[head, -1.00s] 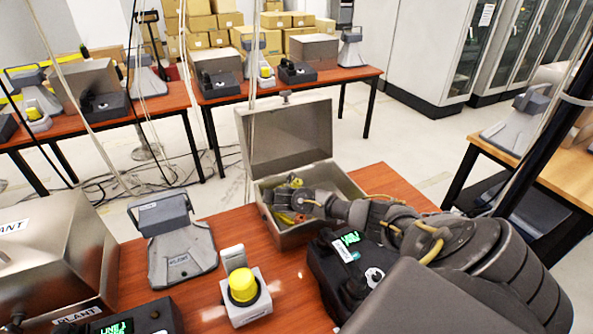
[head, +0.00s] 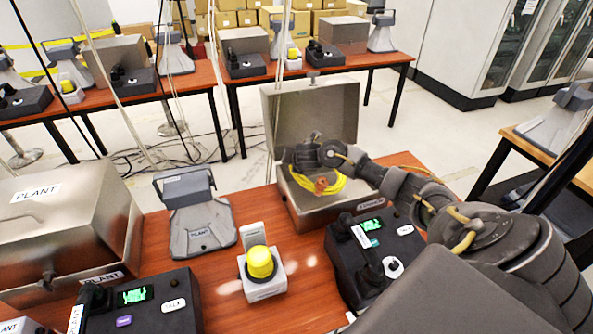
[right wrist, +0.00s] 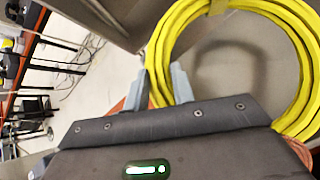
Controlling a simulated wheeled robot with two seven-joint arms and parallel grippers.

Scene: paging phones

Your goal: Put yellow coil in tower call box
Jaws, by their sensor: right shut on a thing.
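The yellow coil (head: 331,188) hangs from my right gripper (head: 300,152) at the mouth of an open metal call box (head: 287,205). Whether it touches the box is unclear. My left gripper is out of view.
A closed metal box marked PLANT (head: 60,215) stands at left. A grey speaker (head: 195,215), a yellow beacon (head: 260,263) and black phones (head: 375,255) (head: 150,303) crowd the table. Cables hang nearby. Another table with similar equipment stands behind.

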